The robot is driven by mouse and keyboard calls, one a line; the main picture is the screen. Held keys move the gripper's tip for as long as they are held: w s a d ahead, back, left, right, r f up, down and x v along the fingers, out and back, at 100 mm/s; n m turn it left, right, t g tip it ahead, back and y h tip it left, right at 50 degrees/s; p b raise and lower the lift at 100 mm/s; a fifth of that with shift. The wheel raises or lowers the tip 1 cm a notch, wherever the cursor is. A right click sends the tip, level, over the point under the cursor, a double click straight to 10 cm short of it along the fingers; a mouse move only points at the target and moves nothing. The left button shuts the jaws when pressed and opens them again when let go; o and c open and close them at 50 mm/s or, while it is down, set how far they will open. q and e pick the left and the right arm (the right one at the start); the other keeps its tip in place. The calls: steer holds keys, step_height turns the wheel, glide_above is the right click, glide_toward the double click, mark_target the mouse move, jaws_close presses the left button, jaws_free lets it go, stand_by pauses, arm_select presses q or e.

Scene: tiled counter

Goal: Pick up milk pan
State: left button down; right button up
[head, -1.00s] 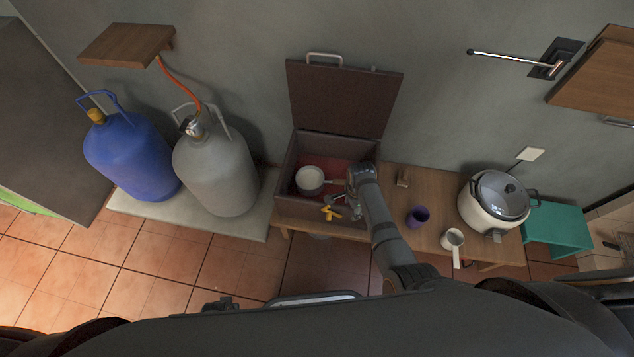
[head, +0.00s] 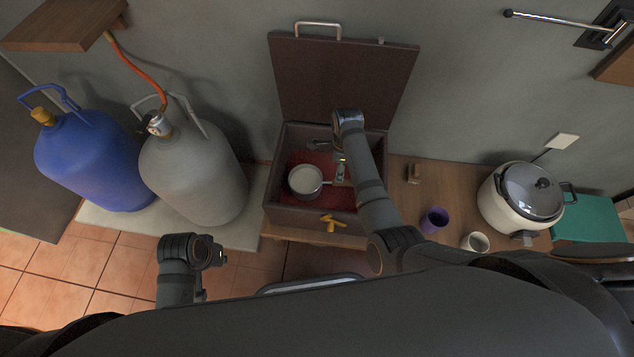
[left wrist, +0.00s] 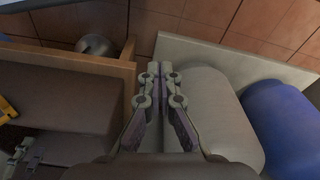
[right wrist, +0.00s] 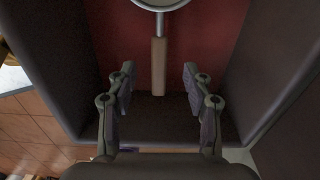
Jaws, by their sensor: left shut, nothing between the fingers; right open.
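The milk pan (head: 306,180), a small round light pan with a handle pointing right, stands inside the open brown box. My right gripper (head: 341,172) reaches into the box beside the pan's handle. In the right wrist view the pan's rim (right wrist: 160,3) shows at the top edge. Its wooden-ended handle (right wrist: 159,64) points down between the spread fingers of the right gripper (right wrist: 158,84), apart from both. My left gripper (left wrist: 160,72) is shut and empty. In the head view my left arm is at the lower left, in front of the grey gas cylinder.
The brown box (head: 285,215) has dark walls and a raised lid (head: 340,80). A yellow item (head: 332,223) is at its front. A purple cup (head: 434,220), a white vessel (head: 475,242) and a rice cooker (head: 522,198) stand to the right. Grey (head: 195,170) and blue (head: 95,160) cylinders stand left.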

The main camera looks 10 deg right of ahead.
step_height(320, 180, down, 2)
steer(key=shift+f+b, duration=0.2)
steer(key=shift+b, duration=0.15)
steer(key=shift+f, duration=0.6)
steer(key=shift+f+b, duration=0.35)
steer(key=shift+f, duration=0.05)
steer(key=f+b, duration=0.1)
steer(key=f, duration=0.1)
steer(key=f+b, duration=0.2)
steer(key=shift+s+d+f, duration=0.1)
steer(key=shift+d+f, duration=0.1)
steer(key=shift+f, duration=0.4)
arm_select(q)
steer(key=f+t, duration=0.1)
steer(key=d+f, duration=0.1)
steer(key=w+d+f+t+h, duration=0.1)
steer(key=f, duration=0.1)
steer(key=shift+d+t, duration=0.1)
steer(key=shift+t, duration=0.2)
arm_select(e)
steer(key=shift+c, duration=0.3)
jaws_close()
steer(key=shift+r, duration=0.1)
